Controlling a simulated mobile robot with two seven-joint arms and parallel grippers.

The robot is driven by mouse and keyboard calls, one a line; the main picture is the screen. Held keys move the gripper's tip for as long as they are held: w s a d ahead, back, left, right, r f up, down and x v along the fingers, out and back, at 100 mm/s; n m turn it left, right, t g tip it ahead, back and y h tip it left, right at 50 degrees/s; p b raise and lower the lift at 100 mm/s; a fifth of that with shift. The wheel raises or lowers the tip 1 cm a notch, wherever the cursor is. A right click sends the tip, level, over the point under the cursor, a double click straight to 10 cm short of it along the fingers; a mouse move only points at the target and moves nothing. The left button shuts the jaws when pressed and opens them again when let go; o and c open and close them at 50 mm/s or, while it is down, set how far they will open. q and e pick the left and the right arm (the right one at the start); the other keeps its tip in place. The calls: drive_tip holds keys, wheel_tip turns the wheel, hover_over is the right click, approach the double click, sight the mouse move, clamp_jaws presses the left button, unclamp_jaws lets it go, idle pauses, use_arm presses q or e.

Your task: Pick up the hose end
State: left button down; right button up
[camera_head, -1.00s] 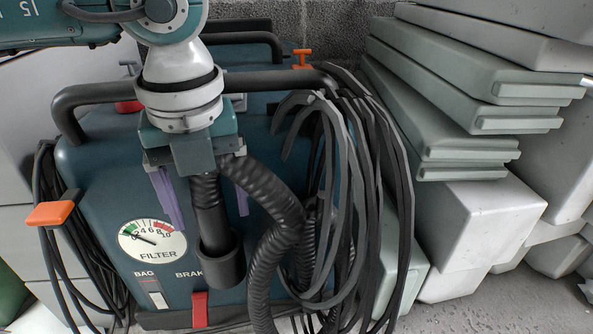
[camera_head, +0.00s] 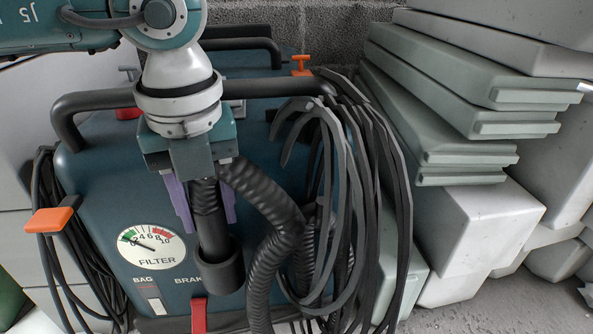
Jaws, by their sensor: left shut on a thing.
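The hose end (camera_head: 218,270) is a dark grey tube with a wider cuff at its lower tip. It stands upright in front of the blue machine, and the ribbed hose (camera_head: 275,225) bends down from its top to the right. My left gripper (camera_head: 207,224) points downward from above, its two purple fingers shut on the tube on both sides, above the cuff. The top of the tube is partly hidden by the gripper body. My right gripper is not in view.
The blue machine (camera_head: 95,215) carries a filter gauge (camera_head: 151,247) and a black handle bar (camera_head: 270,84). Looped grey cables (camera_head: 350,190) hang close on the right. Pale green panels (camera_head: 470,80) and white boxes (camera_head: 480,225) are stacked at the right. Bare floor shows at lower right.

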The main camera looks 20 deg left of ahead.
use_arm(q)
drive_tip(key=shift+r+p, duration=0.45)
drive_tip(key=shift+r, duration=0.15)
wheel_tip(320, 180, up, 35)
drive_tip(key=p, duration=2.1)
